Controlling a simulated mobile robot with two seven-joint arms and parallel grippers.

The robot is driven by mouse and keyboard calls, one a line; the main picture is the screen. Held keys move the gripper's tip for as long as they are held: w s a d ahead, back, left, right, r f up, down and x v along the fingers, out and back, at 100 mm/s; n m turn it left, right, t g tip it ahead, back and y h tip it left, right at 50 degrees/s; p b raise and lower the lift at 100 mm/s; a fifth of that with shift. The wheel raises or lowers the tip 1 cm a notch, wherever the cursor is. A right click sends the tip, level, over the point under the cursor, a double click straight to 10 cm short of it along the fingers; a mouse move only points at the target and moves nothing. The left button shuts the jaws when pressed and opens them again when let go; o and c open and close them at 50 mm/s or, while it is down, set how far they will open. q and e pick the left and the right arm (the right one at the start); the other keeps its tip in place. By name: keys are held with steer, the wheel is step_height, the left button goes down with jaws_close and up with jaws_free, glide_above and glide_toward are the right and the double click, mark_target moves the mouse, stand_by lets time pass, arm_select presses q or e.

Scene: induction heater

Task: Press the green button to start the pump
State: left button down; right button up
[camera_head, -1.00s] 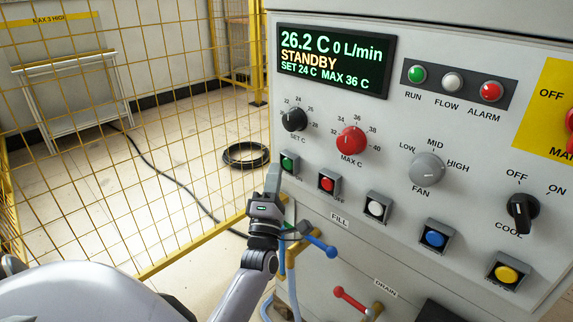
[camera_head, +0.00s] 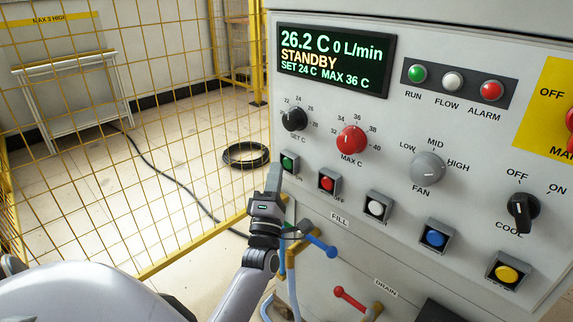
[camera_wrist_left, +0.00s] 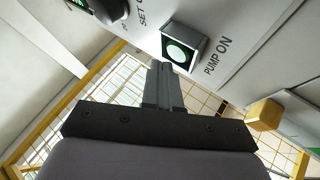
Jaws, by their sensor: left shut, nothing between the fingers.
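The green button (camera_head: 288,163) sits in a square grey housing at the left end of the button row on the panel. In the left wrist view the same button (camera_wrist_left: 178,52) shows a bright, pale green face beside the label "PUMP ON". My left gripper (camera_head: 274,168) is shut and empty, its fingers just left of the button. In the left wrist view the closed fingertips (camera_wrist_left: 160,66) lie just below the button housing; I cannot tell whether they touch it. The display (camera_head: 333,60) reads STANDBY and 0 L/min. My right gripper is not in view.
The red button (camera_head: 327,184) is right of the green one. The blue-handled FILL valve (camera_head: 320,246) is below, close to my left wrist. The red-handled DRAIN valve (camera_head: 349,299) is lower right. A yellow mesh fence (camera_head: 150,130) stands left, with a coiled black hose (camera_head: 246,155) beyond.

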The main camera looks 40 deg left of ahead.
arm_select(q)
steer(key=shift+w, duration=0.3)
steer(key=shift+w+b, duration=0.35)
steer(key=shift+w, duration=0.15)
stand_by(0.5)
steer(key=shift+s+r, duration=0.1)
steer(key=shift+s, duration=0.05)
stand_by(0.3)
steer(key=shift+s+p, duration=0.55)
steer(key=shift+s, duration=0.2)
steer(key=shift+s+a+p, duration=0.2)
steer(key=shift+s+p, duration=0.9)
steer(key=shift+s, duration=1.4)
